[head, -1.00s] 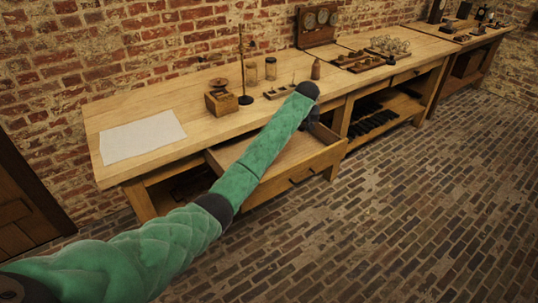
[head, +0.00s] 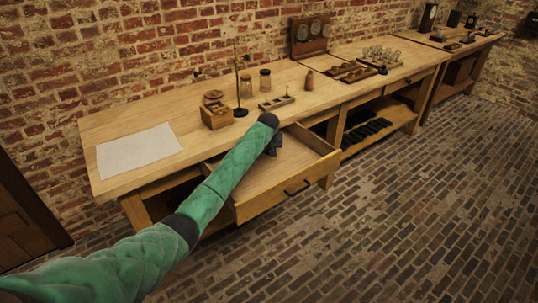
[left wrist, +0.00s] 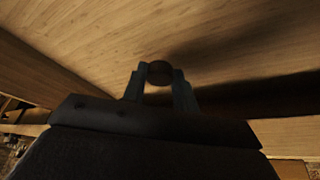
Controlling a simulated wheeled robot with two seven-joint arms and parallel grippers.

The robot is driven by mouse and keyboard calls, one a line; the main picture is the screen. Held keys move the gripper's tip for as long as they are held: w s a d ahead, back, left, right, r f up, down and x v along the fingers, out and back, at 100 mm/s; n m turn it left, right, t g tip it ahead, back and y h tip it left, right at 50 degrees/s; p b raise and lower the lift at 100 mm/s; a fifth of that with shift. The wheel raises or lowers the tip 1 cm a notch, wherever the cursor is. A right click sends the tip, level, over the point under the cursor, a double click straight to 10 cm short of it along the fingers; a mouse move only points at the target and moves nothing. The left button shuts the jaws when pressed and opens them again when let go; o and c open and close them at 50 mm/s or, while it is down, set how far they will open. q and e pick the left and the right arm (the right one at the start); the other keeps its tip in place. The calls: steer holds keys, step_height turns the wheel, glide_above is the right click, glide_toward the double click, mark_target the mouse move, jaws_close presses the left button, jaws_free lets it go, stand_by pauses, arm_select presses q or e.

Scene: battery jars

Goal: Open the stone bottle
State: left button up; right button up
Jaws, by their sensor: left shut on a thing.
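The stone bottle (head: 309,81) is a small brown bottle standing upright on the workbench, behind the open drawer. It is too small to tell whether its mouth is stoppered. My left gripper (head: 273,149) is over the open drawer, away from the bottle and partly hidden by my arm. In the left wrist view, my left gripper (left wrist: 160,80) is shut on a small round brown piece (left wrist: 159,70), which looks like a stopper, with the drawer's bare wooden floor beyond it. My right gripper is not in view.
The open drawer (head: 297,160) looks empty. On the workbench (head: 210,145) are a white sheet (head: 139,150), a wooden box (head: 215,117), a stand (head: 239,90), two jars and a small rack (head: 276,103). Trays with glassware (head: 378,56) stand farther right.

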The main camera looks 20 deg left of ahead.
arm_select(q)
step_height(320, 180, down, 3)
steer(key=shift+r, duration=0.1)
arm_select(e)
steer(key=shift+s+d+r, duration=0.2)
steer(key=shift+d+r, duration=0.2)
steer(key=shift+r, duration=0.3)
arm_select(q)
steer(key=o, duration=1.1)
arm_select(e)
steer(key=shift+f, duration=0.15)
